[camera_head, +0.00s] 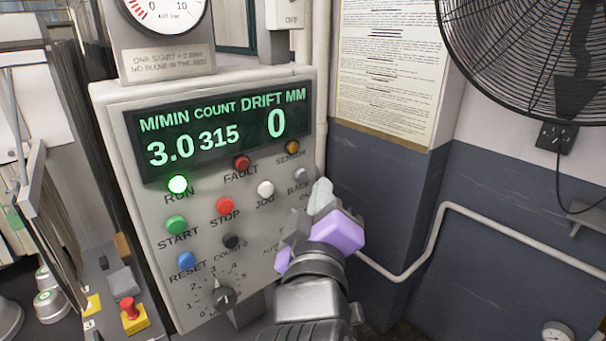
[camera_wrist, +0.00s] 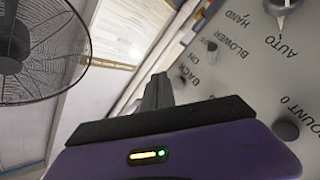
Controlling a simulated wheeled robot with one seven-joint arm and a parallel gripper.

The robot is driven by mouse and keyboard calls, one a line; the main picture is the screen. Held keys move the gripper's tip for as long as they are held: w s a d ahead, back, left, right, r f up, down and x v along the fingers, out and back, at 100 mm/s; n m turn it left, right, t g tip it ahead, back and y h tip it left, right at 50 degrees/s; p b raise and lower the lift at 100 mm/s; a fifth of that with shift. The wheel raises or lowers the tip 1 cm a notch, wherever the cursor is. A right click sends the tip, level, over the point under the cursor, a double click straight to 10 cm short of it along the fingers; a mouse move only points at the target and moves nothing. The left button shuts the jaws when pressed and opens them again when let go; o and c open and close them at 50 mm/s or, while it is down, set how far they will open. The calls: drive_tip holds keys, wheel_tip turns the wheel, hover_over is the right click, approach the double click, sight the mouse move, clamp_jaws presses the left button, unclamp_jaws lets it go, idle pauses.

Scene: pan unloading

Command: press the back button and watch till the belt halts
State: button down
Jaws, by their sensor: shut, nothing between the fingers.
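The grey back button (camera_head: 302,175) sits on the right side of the control panel (camera_head: 140,98), above its BACK label. My gripper (camera_head: 321,195) is shut and empty, with its fingertips just right of and below the button in the head view. I cannot tell whether they touch the panel. In the wrist view the shut fingers (camera_wrist: 157,92) point toward the panel's edge, beside the BACK lettering. The display (camera_head: 215,135) reads 3.0 m/min, count 315, drift 0. The RUN lamp (camera_head: 178,184) glows green. The belt is not clearly visible.
Nearby are the white jog button (camera_head: 265,188), red stop button (camera_head: 224,206), green start button (camera_head: 176,224) and blue reset button (camera_head: 186,260). A pipe (camera_head: 440,212) runs along the wall at right. A caged fan (camera_head: 535,50) hangs at upper right.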

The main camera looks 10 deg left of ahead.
drive_tip(key=shift+s+d+p, duration=0.45)
drive_tip(key=shift+s+d, duration=0.7)
drive_tip(key=shift+d, duration=0.25)
